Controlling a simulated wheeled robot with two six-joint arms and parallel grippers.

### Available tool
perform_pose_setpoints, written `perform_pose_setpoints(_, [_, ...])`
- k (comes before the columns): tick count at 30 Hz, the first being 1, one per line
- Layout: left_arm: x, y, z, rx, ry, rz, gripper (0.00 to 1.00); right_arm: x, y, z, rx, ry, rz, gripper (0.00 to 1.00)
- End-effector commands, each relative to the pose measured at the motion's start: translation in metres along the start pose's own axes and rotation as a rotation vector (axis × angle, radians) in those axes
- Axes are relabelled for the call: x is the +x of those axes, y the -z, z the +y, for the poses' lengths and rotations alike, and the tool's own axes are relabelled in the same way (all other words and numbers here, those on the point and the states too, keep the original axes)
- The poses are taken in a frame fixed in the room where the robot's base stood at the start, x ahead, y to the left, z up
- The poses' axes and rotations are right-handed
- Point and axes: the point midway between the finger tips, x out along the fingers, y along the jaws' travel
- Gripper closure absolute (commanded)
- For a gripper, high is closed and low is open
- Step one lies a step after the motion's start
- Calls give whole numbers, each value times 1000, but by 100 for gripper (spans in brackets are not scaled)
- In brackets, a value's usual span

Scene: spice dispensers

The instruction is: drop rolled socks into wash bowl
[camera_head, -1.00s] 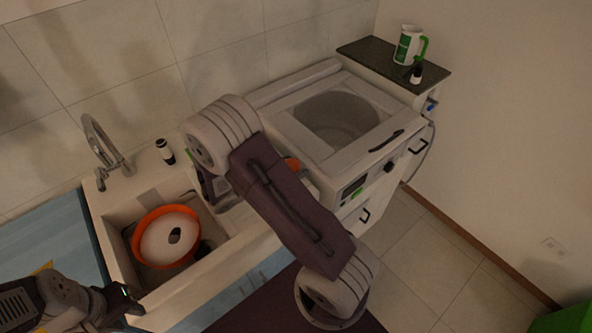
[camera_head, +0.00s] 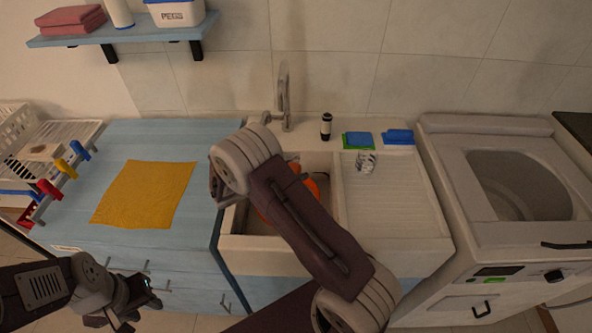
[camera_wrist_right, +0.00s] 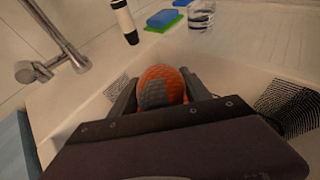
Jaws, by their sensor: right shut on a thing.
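The rolled socks (camera_wrist_right: 160,86), an orange and grey bundle, sit between the fingers of my right gripper (camera_wrist_right: 158,94) in the right wrist view. The gripper is shut on them over the sink area. In the head view my right arm hides most of this gripper. The orange wash bowl (camera_head: 313,188) is in the sink, mostly hidden behind my right arm; only parts of its rim show. My left gripper (camera_head: 140,298) is low at the left, in front of the blue cabinet and away from the sink; its finger opening is unclear.
Sponges (camera_head: 357,140) and a glass (camera_head: 366,162) are at the right. A yellow cloth (camera_head: 145,193) lies on the blue counter. A washing machine (camera_head: 480,235) stands right of the sink.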

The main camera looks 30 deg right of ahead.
Motion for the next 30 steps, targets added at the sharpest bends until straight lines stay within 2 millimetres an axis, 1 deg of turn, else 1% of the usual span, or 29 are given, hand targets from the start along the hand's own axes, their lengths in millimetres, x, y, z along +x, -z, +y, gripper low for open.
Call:
perform_pose_setpoints(5, [3,0,0,0,0,0,64,1,2,0,0,-2,0,85])
perform_pose_setpoints(8, [10,-1,0,0,0,0,64,4,10,0,0,-2,0,85])
perform_pose_setpoints(18, [51,-5,-1,0,0,0,64,22,53,0,1,-2,0,85])
perform_pose_setpoints(21, [54,-6,-1,0,0,0,64,23,57,0,2,-2,0,85])
perform_pose_setpoints(27, [52,-5,-1,0,0,0,64,22,55,0,1,-2,0,85])
perform_pose_setpoints(28, [52,-5,-1,0,0,0,64,22,55,0,1,-2,0,42])
perform_pose_setpoints(29, [52,-5,-1,0,0,0,64,22,55,0,1,-2,0,33])
perform_pose_setpoints(30, [52,-5,-1,0,0,0,64,22,55,0,1,-2,0,22])
